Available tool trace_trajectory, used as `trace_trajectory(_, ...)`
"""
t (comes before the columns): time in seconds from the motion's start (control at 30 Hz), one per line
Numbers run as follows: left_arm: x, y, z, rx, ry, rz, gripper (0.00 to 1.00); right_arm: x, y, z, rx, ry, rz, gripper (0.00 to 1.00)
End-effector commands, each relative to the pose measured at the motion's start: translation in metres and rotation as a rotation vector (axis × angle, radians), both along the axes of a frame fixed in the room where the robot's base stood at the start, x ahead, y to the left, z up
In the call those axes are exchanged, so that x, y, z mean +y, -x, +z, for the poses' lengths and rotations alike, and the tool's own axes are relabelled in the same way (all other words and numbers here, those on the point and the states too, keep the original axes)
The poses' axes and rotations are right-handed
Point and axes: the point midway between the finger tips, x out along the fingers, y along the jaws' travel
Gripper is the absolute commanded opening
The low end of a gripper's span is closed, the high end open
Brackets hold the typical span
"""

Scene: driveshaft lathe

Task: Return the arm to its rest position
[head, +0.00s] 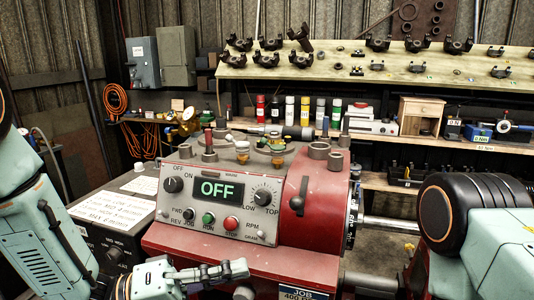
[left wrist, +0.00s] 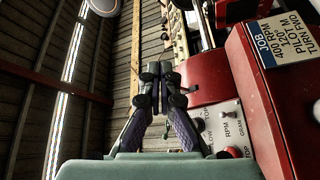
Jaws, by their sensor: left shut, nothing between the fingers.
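My left arm (head: 45,225) comes in from the left of the head view, pale green with dark joints. Its gripper (head: 240,268) is in front of the lathe's red headstock, below the control panel. The gripper is shut and empty. In the left wrist view its two dark fingers (left wrist: 160,85) meet at the middle, with the lathe's red body and panel at the right. From these views I cannot tell whether the fingers touch the lathe. My right arm (head: 480,235) shows at the right edge; its gripper is out of view.
The red lathe (head: 300,262) fills the middle. Its control panel (head: 222,205) has a display reading OFF, knobs and buttons. A dark cabinet (head: 115,240) with paper labels stands left. Behind are a shelf (head: 390,85) of metal yokes, spray cans (head: 289,110) and a small wooden cabinet (head: 420,116).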

Motion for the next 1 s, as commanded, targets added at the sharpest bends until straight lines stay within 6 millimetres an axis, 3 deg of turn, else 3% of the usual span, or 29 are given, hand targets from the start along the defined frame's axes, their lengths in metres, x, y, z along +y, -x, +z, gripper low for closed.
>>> trace_trajectory(0.27,0.006,-0.032,-0.030,-0.176,-0.190,0.185,0.00,0.000,0.000,0.000,0.000,0.000,0.000,0.40)
trace_trajectory(0.37,0.014,-0.045,-0.049,-0.225,-0.304,0.279,0.00,0.000,0.000,-0.001,0.000,0.000,0.000,0.40)
trace_trajectory(0.47,0.026,-0.055,-0.083,-0.248,-0.452,0.373,0.00,0.000,0.000,-0.006,0.000,0.000,0.000,0.40)
trace_trajectory(0.57,0.046,-0.055,-0.138,-0.235,-0.652,0.449,0.00,0.000,0.000,-0.018,0.000,0.000,0.000,0.40)
trace_trajectory(0.67,0.070,-0.041,-0.199,-0.186,-0.865,0.483,0.00,0.000,0.000,-0.031,0.000,0.000,0.000,0.40)
trace_trajectory(0.77,0.094,-0.015,-0.256,-0.109,-1.056,0.473,0.00,0.000,0.000,-0.045,0.000,0.000,0.000,0.40)
trace_trajectory(1.0,0.143,0.083,-0.371,0.140,-1.417,0.341,0.00,0.000,0.000,-0.082,0.000,0.000,0.000,0.40)
